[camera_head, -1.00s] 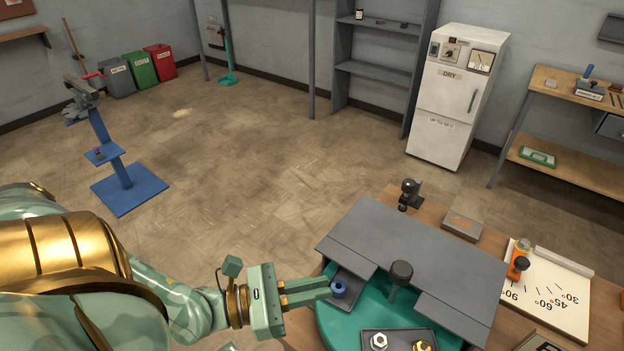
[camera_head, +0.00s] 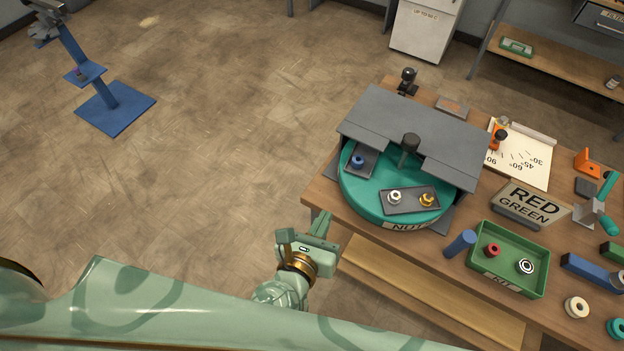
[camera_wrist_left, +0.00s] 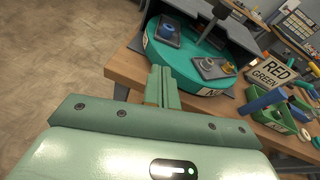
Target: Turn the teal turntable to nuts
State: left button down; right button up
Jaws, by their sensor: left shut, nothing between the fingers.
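The teal turntable (camera_head: 372,205) sits on the wooden bench, partly under a grey cover (camera_head: 412,122). Its front label (camera_head: 408,226) reads "NUT", with the end hard to read. One tray on it holds a blue nut (camera_head: 358,161); another holds a silver nut (camera_head: 395,196) and a gold nut (camera_head: 427,199). A dark-topped post (camera_head: 410,145) stands at the cover's gap. My left gripper (camera_head: 325,221) is shut and empty, in front of and left of the turntable, apart from it in the head view. Its closed fingers also show in the left wrist view (camera_wrist_left: 163,76). My right gripper is out of view.
A green tray (camera_head: 508,258) with a red and a silver piece stands right of the turntable, beside a blue cylinder (camera_head: 459,244). A RED/GREEN sign (camera_head: 530,204) and an angle board (camera_head: 522,155) stand behind. Open floor lies left of the bench.

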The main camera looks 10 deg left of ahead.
pick_arm(q)
jog(key=m, duration=0.1)
jog(key=m+b, duration=0.1)
send_near(349, 172)
jog(key=x, duration=0.5)
jog(key=shift+w+r, duration=0.1)
jog(key=shift+w, duration=0.15)
jog(key=shift+w+d, duration=0.15)
jog(key=shift+w, duration=0.3)
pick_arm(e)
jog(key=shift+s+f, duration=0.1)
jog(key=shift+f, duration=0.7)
